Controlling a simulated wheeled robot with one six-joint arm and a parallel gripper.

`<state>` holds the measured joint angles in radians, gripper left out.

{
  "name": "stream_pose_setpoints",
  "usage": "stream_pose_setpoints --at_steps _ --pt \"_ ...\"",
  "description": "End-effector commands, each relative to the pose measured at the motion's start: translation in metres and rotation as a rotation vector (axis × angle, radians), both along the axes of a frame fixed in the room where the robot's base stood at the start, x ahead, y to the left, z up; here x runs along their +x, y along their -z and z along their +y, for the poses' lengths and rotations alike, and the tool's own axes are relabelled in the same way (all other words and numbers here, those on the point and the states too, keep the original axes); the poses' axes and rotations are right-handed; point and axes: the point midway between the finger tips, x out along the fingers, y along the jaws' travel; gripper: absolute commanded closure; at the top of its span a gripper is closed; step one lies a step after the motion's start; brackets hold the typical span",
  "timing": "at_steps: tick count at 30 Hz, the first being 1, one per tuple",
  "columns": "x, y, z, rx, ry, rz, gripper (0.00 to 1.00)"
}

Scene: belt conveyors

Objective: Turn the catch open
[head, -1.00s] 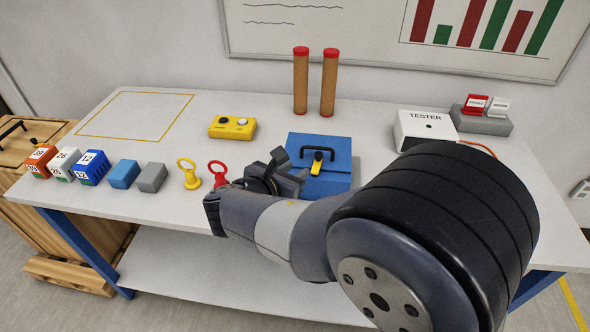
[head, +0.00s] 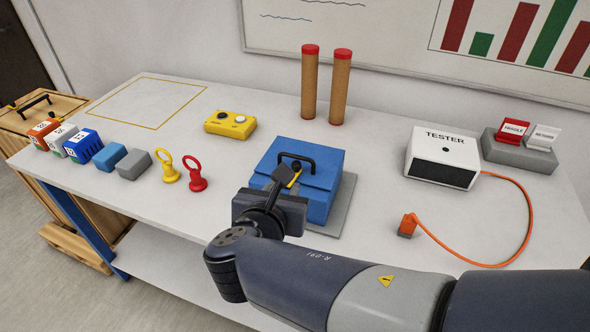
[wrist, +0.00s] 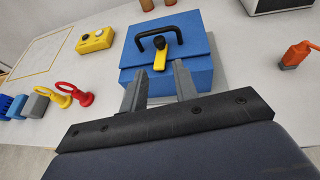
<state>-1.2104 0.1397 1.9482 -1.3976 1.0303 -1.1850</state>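The blue box (head: 322,205) with a black handle (head: 297,158) stands on a grey mat on the bench; the box also shows in the wrist view (wrist: 198,50). The catch (wrist: 160,56) is a yellow lever with a black pivot on the front of the lid, pointing nearly straight down in the wrist view. In the head view the catch (head: 295,178) is partly hidden by my gripper (head: 280,180). My gripper's two fingers (wrist: 159,82) are apart with nothing between them. They are in front of the box, their tips just below the catch in the wrist view.
A yellow button box (head: 230,123), red (head: 196,176) and yellow (head: 168,168) ring-topped pieces and several small blocks stand to the left. A white tester (head: 440,158) with an orange cable is at right. Two brown tubes (head: 340,90) stand behind the box.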

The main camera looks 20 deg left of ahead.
Motion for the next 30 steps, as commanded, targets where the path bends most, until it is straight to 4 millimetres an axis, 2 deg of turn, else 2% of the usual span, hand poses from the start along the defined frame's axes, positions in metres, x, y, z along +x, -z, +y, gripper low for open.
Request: stream_pose_setpoints --at_steps 12,16,21,30 --pt "0.065 0.028 0.003 -0.003 0.005 0.001 0.72" --pt "0.082 0.034 0.004 -0.002 0.004 0.001 0.72" --pt "0.093 0.038 0.005 -0.002 0.001 0.000 0.72" --pt "0.094 0.039 0.005 0.000 0.001 0.000 0.72"
